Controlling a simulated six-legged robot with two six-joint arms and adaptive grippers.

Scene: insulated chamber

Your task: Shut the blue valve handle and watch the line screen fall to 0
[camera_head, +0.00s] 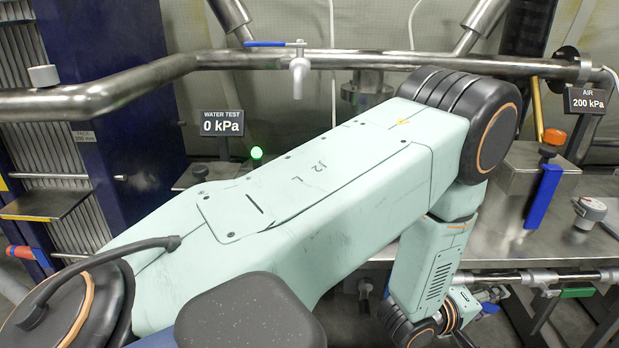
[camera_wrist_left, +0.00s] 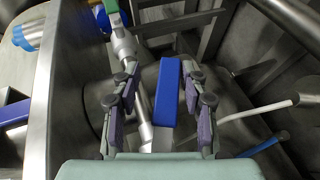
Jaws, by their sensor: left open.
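In the left wrist view a blue lever handle (camera_wrist_left: 168,92) stands between the fingers of my open left gripper (camera_wrist_left: 158,78), closer to the right finger. I cannot tell whether it touches. In the head view this gripper (camera_head: 482,299) is small and partly hidden below the bench edge, beside a low pipe, with a bit of blue at it. The AIR screen (camera_head: 587,101) reads 200 kPa. The WATER TEST screen (camera_head: 222,123) reads 0 kPa, with a green lamp (camera_head: 256,153) next to it. My right gripper is out of view.
Another blue lever (camera_head: 265,44) lies along the upper pipe (camera_head: 220,62). A blue handle (camera_head: 543,197) hangs at the right bench block. The low pipe (camera_head: 540,278) has a green handle (camera_head: 577,292). In the wrist view a metal wall (camera_wrist_left: 48,95) runs left; a white hose (camera_wrist_left: 255,112) lies right.

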